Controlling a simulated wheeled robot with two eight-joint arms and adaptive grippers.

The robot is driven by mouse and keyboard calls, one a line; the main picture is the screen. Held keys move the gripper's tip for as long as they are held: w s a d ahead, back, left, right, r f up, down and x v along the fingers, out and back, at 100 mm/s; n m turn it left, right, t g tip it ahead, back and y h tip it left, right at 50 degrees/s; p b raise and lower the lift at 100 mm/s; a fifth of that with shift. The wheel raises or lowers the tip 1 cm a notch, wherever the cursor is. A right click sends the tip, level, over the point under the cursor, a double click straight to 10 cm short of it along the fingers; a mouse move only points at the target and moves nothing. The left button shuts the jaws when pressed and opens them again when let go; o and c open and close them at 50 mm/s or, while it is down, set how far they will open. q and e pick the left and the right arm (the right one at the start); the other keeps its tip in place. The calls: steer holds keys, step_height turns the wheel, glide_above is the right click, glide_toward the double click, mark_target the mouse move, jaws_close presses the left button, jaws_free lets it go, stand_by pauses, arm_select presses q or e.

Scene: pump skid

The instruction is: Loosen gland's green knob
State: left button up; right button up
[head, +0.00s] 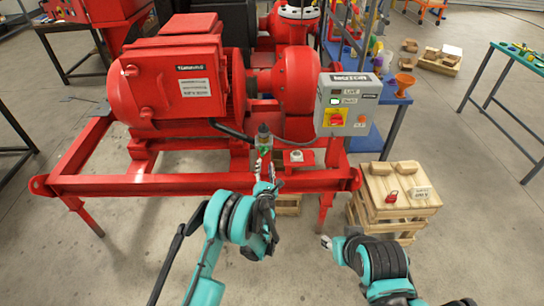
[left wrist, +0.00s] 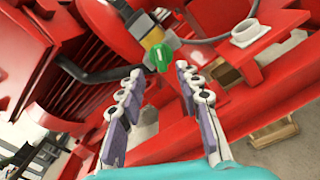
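The green knob (left wrist: 161,57) shows in the left wrist view on a yellow and grey fitting (left wrist: 152,38) beside the red pump. In the head view the fitting (head: 263,138) stands upright in front of the red machine, with green on its lower part. My left gripper (head: 265,178) is just in front of it. In the left wrist view my left gripper (left wrist: 159,72) is open, its two fingers apart with the knob seen between and beyond the tips. No contact with the knob shows. My right gripper (head: 328,243) is low at right, away from the fitting; its fingers are unclear.
A dark bent pipe (left wrist: 98,73) runs left of the fitting. A white round part (left wrist: 246,33) sits on the red frame to the right. A grey control box (head: 349,104) stands right of the pump. A wooden crate (head: 412,208) with a red padlock (head: 392,196) is at right.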

mark_target(265, 153)
arm_select(q)
steer(key=w+b, duration=0.1)
steer(key=w, duration=0.2)
steer(key=w+b, duration=0.1)
steer(key=w, duration=0.3)
steer(key=shift+f, duration=0.2)
steer(key=shift+w+r, duration=0.1)
steer(key=shift+w, duration=0.25)
jaws_close()
